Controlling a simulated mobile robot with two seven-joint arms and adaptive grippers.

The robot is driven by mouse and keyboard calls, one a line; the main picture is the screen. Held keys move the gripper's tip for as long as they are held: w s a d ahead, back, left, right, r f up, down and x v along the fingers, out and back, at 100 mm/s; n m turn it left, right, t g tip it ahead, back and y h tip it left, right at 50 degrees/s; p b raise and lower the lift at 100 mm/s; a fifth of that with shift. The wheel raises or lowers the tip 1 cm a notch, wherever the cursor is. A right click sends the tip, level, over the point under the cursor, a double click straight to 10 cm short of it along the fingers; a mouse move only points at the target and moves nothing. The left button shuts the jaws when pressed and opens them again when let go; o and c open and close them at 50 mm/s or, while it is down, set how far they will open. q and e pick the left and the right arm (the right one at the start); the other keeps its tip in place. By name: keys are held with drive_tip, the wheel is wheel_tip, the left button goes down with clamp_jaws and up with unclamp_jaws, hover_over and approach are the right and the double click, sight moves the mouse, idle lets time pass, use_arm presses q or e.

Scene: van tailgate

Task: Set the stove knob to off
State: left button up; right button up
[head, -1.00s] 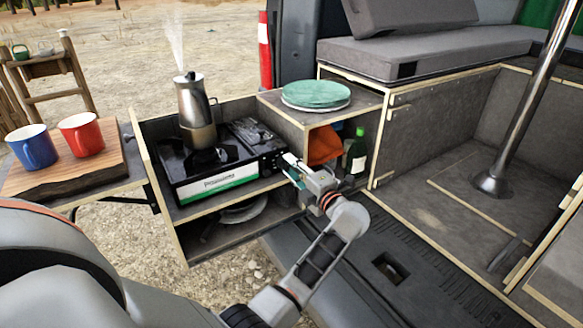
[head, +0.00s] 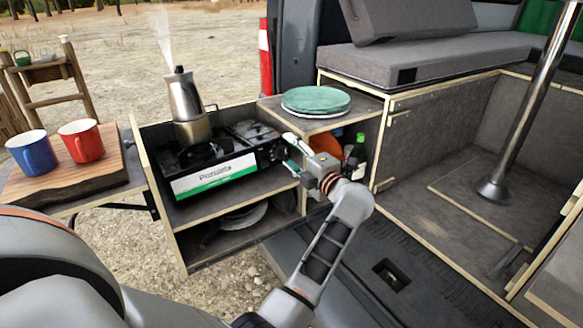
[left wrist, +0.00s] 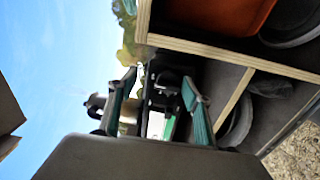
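The camping stove (head: 215,178) stands in the pull-out kitchen box, its white and green front facing me. A steaming moka pot (head: 186,104) stands upright on its burner. My left gripper (head: 287,155) is at the stove's right end, beside the control side. In the left wrist view, its two green-padded fingers (left wrist: 160,105) are spread apart, with the dark end of the stove (left wrist: 152,85) and a dark round knob-like part (left wrist: 168,80) seen between them. Contact cannot be made out. The knob's setting cannot be read; in the head view the gripper hides it. My right gripper is not in view.
Green plates (head: 316,99) lie on the shelf right of the stove. Below are an orange item (head: 325,144) and a green bottle (head: 357,152). A blue mug (head: 33,152) and a red mug (head: 81,141) stand on a wooden board at left. The van floor at right is mostly clear.

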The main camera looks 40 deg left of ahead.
use_arm(q)
drive_tip(key=shift+w+d+r, duration=0.1)
drive_tip(key=shift+r, duration=1.6)
drive_tip(key=shift+d, duration=0.1)
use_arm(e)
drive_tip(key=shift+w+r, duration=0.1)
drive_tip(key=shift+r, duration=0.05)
